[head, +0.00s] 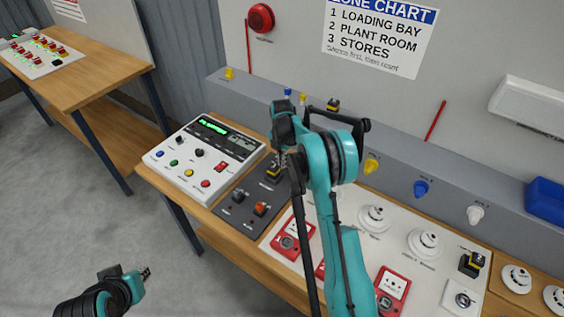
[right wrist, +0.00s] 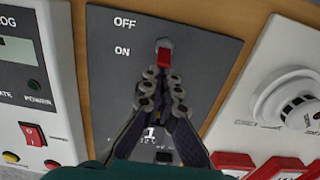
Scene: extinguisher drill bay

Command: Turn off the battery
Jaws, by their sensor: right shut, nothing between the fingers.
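A dark grey panel (head: 236,211) lies on the bench between the white control panel and the detector board. It also fills the middle of the right wrist view (right wrist: 215,75). There it carries a small red-tipped toggle lever (right wrist: 163,57), with OFF printed above ON to its left. The lever's red tip points down in that view, toward the ON side. My right gripper (right wrist: 163,78) is shut and empty, its fingertips right at the lever's tip; I cannot tell whether they touch. It also shows over the panel in the head view (head: 281,158). My left gripper (head: 146,273) is low at the left, away from the bench; its jaw opening is unclear.
The white control panel (head: 165,160) with a lit green display stands left of the dark panel. An orange-topped switch (head: 260,208) is near the dark panel's front. Red call points (head: 288,243) and round detectors (head: 424,244) are to the right. Open floor lies at the left.

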